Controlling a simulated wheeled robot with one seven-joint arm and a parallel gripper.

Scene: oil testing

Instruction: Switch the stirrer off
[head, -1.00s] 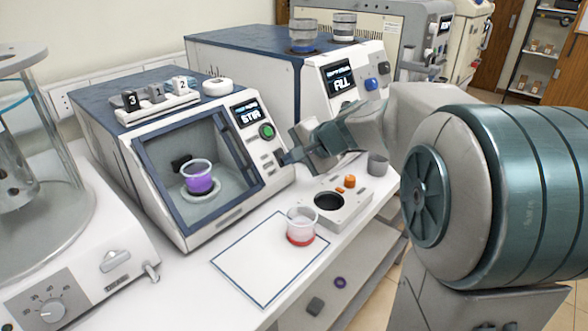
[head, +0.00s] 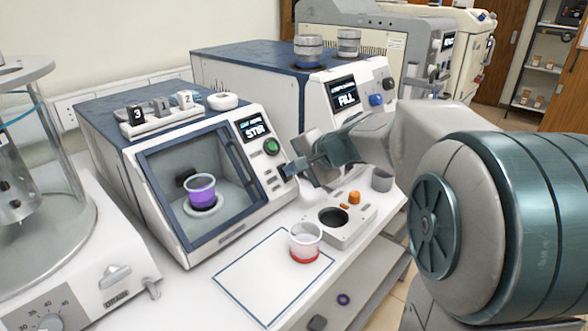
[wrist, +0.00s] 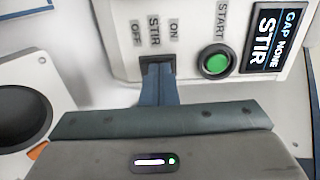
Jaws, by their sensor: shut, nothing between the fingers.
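The stirrer is a white and blue box machine (head: 215,240) with a glass-fronted chamber. Its display (head: 254,131) reads STIR; in the wrist view the display (wrist: 276,40) reads GAP NONE STIR. A green START button (wrist: 215,62) sits beside the display. The STIR switch (wrist: 145,58) has OFF and ON labels above it, and my fingertips largely cover it, so its position is hidden. My gripper (head: 288,169) is shut and empty, its tips at the switch; it also shows in the wrist view (wrist: 157,70). Contact cannot be told for certain.
A cup of purple liquid (head: 202,197) stands inside the chamber. A small unit with a round dark well (head: 365,210) sits below my gripper. A numbered rack (head: 160,122) is on top.

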